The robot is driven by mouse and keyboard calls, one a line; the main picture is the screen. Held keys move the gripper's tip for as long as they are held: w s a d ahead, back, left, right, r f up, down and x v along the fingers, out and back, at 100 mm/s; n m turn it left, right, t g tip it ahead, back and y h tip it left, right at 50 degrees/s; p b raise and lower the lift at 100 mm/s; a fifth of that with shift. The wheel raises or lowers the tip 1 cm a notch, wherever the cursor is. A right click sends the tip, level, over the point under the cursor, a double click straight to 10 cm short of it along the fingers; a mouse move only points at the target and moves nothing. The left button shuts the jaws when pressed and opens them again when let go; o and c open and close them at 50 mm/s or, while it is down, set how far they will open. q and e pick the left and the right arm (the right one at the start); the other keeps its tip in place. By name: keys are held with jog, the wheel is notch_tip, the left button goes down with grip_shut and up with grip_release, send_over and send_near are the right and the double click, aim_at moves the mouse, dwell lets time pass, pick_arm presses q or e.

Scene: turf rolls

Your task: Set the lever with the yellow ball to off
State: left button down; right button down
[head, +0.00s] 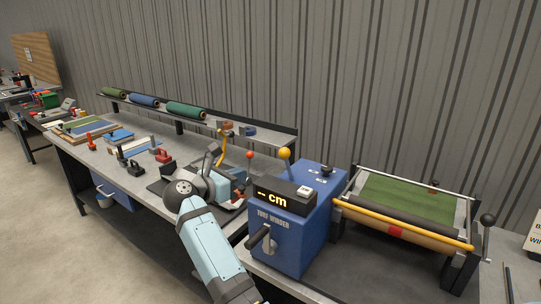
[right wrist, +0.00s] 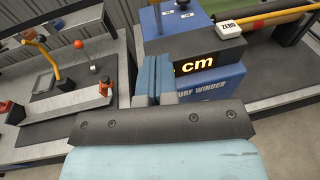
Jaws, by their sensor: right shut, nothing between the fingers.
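The lever with the yellow ball (head: 285,153) stands on the blue turf winder (head: 285,236) in the head view, its short stem rising behind the black display. Its lower end is hidden. The yellow ball is not in the right wrist view, where the winder (right wrist: 205,84) shows just past my fingers. My right gripper (head: 238,177) is shut and empty, left of the winder and lower than the ball, apart from the lever. Its closed blue fingers (right wrist: 154,78) cover part of the display in the right wrist view. My left gripper is not in view.
A lever with a red ball (head: 250,155) stands left of the winder, near a yellow handle (head: 222,146). The winder has a black crank (head: 259,238), a ZERO button (right wrist: 229,27) and a black knob (head: 326,170). A green turf bed (head: 405,197) with a yellow bar lies right.

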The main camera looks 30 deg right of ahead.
jog(key=shift+w+d, duration=0.15)
jog(key=shift+w, duration=0.2)
jog(key=shift+a+r, duration=0.1)
jog(key=shift+a, duration=0.1)
jog(key=shift+d, duration=0.1)
jog(key=p, duration=0.5)
send_near(288, 165)
jog(key=d+r, duration=0.2)
jog(key=r, duration=0.1)
jog(key=shift+w+d+r, duration=0.2)
jog(key=shift+w+d, duration=0.05)
jog(key=shift+w, duration=0.15)
jog(key=shift+w+d, duration=0.15)
jog(key=shift+d, duration=0.45)
